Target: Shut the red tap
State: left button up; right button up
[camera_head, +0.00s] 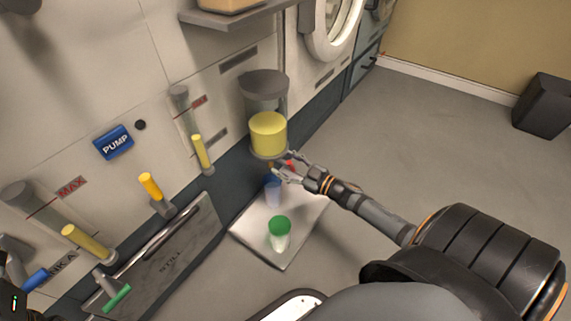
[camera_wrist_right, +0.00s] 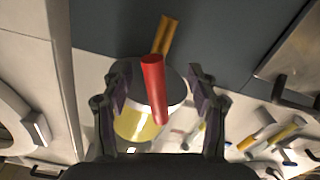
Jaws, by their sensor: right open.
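The red tap handle (camera_wrist_right: 153,90) stands out in the middle of the right wrist view, beside a brass spout (camera_wrist_right: 165,36) under the tank of yellow liquid (camera_wrist_right: 138,124). In the head view only a bit of the red handle (camera_head: 290,165) shows beside my fingers, below the yellow tank (camera_head: 268,133). My right gripper (camera_head: 284,165) is open. In the wrist view its fingers (camera_wrist_right: 158,82) stand on either side of the red handle, with a gap to each side. No grip on it shows. My left gripper is not clearly in view.
A pale tray (camera_head: 260,251) below the tank carries a blue cup (camera_head: 272,192) and a green-topped cup (camera_head: 280,231). Left on the wall are yellow gauges (camera_head: 202,153), a yellow lever (camera_head: 151,187), a green handle (camera_head: 117,298) and a PUMP button (camera_head: 114,142).

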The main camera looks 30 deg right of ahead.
jog(key=o, duration=0.6)
jog(key=shift+d, duration=0.1)
jog(key=v, duration=1.2)
